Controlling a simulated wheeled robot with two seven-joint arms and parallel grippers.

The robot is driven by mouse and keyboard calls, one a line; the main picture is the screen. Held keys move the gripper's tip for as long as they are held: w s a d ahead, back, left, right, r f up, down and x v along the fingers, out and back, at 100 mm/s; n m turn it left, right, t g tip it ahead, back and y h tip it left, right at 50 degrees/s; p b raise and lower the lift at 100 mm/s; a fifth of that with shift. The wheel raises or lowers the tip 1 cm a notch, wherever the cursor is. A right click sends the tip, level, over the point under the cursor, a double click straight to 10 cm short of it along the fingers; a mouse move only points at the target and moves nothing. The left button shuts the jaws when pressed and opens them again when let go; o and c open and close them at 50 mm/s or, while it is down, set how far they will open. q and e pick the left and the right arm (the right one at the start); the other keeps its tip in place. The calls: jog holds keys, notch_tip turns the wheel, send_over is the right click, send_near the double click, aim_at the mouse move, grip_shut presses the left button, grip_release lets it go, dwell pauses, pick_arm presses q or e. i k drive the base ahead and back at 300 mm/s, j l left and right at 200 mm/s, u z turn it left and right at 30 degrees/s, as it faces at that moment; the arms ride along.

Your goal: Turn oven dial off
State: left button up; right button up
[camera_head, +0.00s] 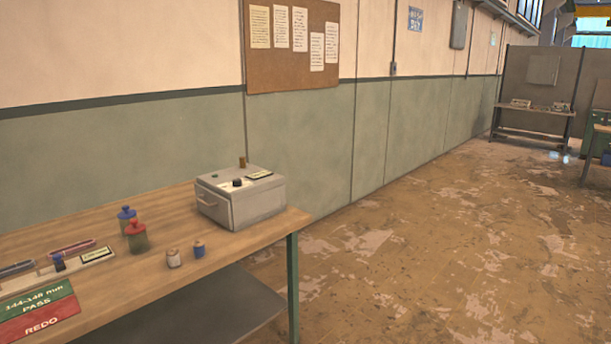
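A grey metal box (258,207) with a handle on its left front face stands near the right end of a wooden table. It is the only oven-like thing in view. On its sloped top are a small dark knob (237,182) and a dark label or display strip (259,175). The knob is too small to tell which way it points. A small brown cylinder (242,162) stands at the box's back edge. Neither of my grippers is in view.
The wooden table (150,262) also holds a blue bottle (126,219), a red-and-green bottle (137,238), two small jars (198,249) and a red and green sign (38,312). A wall with a corkboard (290,75) runs behind. The floor (430,250) to the right is open.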

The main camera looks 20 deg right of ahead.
aim_at(237, 182)
jog(key=i+j+z, duration=0.1)
jog(key=z, duration=0.4)
jog(key=i+j+z, duration=0.15)
jog(key=z, duration=0.3)
jog(key=j+z, duration=0.3)
jog(key=z, duration=0.2)
jog(key=i+j+z, duration=0.15)
jog(key=j+z, duration=0.15)
jog(key=j, duration=0.45)
jog(key=j+z, duration=0.3)
jog(key=j, duration=0.95)
jog(key=i, duration=0.05)
